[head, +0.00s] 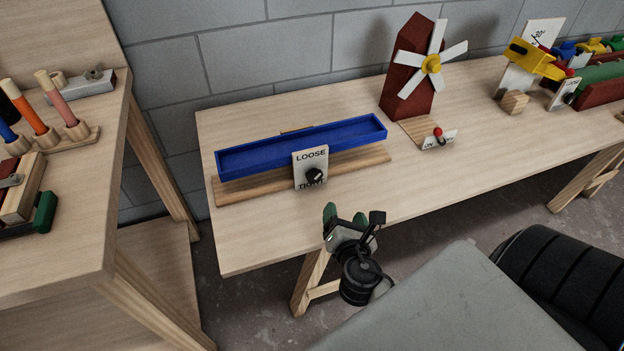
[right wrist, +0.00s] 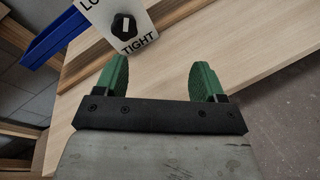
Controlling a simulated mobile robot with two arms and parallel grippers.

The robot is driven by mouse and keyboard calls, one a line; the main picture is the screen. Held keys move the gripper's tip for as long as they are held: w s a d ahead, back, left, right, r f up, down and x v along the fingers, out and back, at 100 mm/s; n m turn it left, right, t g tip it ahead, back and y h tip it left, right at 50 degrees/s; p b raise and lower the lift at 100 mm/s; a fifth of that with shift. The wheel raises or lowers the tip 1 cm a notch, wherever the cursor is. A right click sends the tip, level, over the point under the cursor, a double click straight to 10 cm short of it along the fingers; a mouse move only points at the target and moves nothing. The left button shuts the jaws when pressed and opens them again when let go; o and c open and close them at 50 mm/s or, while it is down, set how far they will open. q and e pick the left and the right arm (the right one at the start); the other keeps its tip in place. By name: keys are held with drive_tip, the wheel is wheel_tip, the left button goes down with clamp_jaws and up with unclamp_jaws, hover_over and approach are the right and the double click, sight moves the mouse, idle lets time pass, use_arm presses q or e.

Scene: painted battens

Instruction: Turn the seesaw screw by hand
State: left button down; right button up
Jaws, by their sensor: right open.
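The seesaw is a blue trough (head: 300,146) on a wooden base (head: 235,190) on the workbench. It tilts, with its right end higher. A white plate (head: 311,159) marked LOOSE above and TIGHT below stands at its front. The black screw knob (head: 315,175) sits on this plate; in the right wrist view the knob (right wrist: 124,27) shows a white mark. My right gripper (head: 344,216) is at the bench's front edge, below and slightly right of the knob, apart from it. In the wrist view its green fingers (right wrist: 160,85) are open with nothing between them. My left gripper is not in view.
A red windmill (head: 408,75) with a red-knobbed lever (head: 438,134) stands right of the seesaw. A yellow toy (head: 535,58) and coloured pieces are further right. Another table (head: 85,240) with pegs and tools stands at left. The bench front around the seesaw is clear.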

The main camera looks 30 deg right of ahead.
sight(315, 179)
drive_tip(key=n+t, duration=0.1)
drive_tip(key=n, duration=0.1)
drive_tip(key=w+n+y, duration=0.1)
drive_tip(key=n, duration=0.2)
drive_tip(key=w+a+n+t+y, duration=0.1)
drive_tip(key=n, duration=0.1)
drive_tip(key=shift+w+n+t, duration=0.1)
drive_tip(key=shift+n+t, duration=0.2)
drive_tip(key=shift+n, duration=0.1)
drive_tip(key=n, duration=0.1)
drive_tip(key=w+n+y, duration=0.1)
drive_tip(key=n, duration=0.1)
drive_tip(key=shift+a+f+n+t, duration=0.1)
drive_tip(key=shift+a+n+t, duration=0.1)
drive_tip(key=shift+n+t, duration=0.1)
drive_tip(key=shift+y, duration=0.3)
drive_tip(key=x, duration=1)
drive_tip(key=shift+w+d, duration=0.1)
drive_tip(key=shift+w, duration=0.2)
drive_tip(key=shift+c, duration=0.2)
drive_tip(key=c, duration=0.9)
